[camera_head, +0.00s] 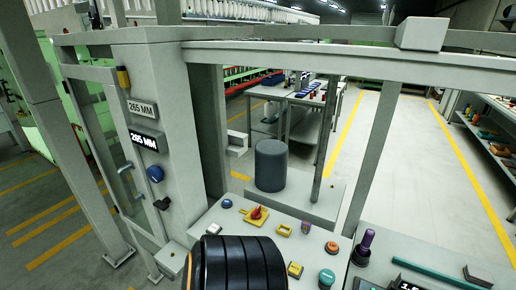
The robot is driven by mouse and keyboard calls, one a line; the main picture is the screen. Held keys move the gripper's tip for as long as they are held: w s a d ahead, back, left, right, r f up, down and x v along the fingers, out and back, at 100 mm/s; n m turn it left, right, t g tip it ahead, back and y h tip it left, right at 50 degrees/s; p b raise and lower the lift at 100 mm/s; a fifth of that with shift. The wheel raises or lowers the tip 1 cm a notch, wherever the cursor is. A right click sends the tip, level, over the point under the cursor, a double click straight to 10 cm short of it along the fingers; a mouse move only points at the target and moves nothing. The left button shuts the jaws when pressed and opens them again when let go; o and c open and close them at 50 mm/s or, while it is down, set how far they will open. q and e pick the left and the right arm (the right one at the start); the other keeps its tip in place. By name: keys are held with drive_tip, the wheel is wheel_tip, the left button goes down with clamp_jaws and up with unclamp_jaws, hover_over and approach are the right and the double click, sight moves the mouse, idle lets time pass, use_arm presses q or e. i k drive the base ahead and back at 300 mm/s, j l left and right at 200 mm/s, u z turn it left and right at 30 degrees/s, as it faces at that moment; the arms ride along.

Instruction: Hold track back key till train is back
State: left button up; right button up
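A grey control panel (265,236) lies at the bottom centre. It carries a blue button (227,203), a red rotary knob on a yellow plate (257,214), a yellow key (284,230), another yellow piece (295,269), an orange button (332,247) and a green button (327,277). Labels are too small to read, so I cannot tell which is the track back key. A black ribbed part with an orange ring, seemingly my own arm, covers the panel's lower left. No gripper fingers show. I cannot make out the train.
A joystick with a purple top (365,244) stands right of the panel. A grey cabinet (165,120) with "MM" readouts and a blue knob (155,173) rises at left. A dark grey cylinder (270,166) stands behind the panel. Grey frame posts cross the view.

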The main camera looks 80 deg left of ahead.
sight(295, 269)
drive_tip(key=u, duration=1.95)
